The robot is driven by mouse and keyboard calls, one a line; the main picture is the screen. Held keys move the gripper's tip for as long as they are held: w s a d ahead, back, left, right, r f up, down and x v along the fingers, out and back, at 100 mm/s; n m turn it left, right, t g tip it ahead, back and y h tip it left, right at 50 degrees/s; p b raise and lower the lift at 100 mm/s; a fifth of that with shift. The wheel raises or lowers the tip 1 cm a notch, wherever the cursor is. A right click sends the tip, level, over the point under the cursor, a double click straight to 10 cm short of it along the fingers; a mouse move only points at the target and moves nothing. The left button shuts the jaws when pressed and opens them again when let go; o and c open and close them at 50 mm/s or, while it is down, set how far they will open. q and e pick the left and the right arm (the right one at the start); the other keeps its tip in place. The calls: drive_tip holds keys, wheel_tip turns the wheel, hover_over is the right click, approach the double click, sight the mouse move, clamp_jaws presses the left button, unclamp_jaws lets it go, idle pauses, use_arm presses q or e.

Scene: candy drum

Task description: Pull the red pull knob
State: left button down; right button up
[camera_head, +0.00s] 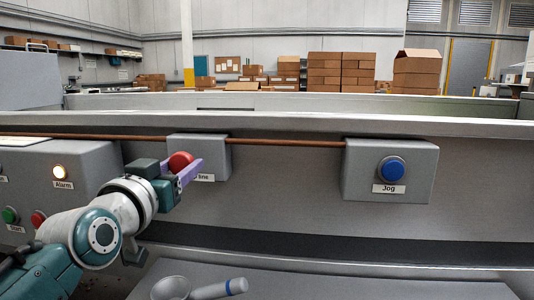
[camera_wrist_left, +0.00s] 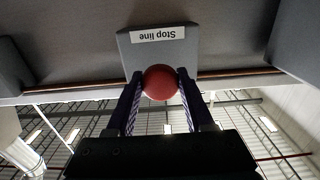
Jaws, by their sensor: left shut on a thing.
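The red pull knob (camera_head: 180,161) sticks out from a grey box (camera_head: 222,160) on the machine's front. In the left wrist view the knob (camera_wrist_left: 160,82) is a red ball below the label "Stop line" (camera_wrist_left: 157,34), which appears upside down. My left gripper (camera_head: 186,170) comes in from the left, with its purple fingers around the knob. In the left wrist view the fingers (camera_wrist_left: 160,92) lie on both sides of the ball, shut on it. The gripper partly covers the box and its label in the head view. My right gripper is not in view.
A grey box with a blue "Jog" button (camera_head: 392,169) is to the right. A lit "Alarm" lamp (camera_head: 60,172), a green button (camera_head: 10,215) and a red button (camera_head: 38,218) are at left. A copper rod (camera_head: 280,142) runs along the machine. A scoop (camera_head: 200,290) lies below.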

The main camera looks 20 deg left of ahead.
use_arm(q)
drive_tip(key=shift+c, duration=1.3)
unclamp_jaws()
drive_tip(key=shift+s, duration=0.1)
drive_tip(key=shift+s+d, duration=0.1)
drive_tip(key=shift+s, duration=0.2)
drive_tip(key=p+v, duration=0.2)
drive_tip(key=v, duration=0.7)
drive_tip(key=shift+s, duration=0.1)
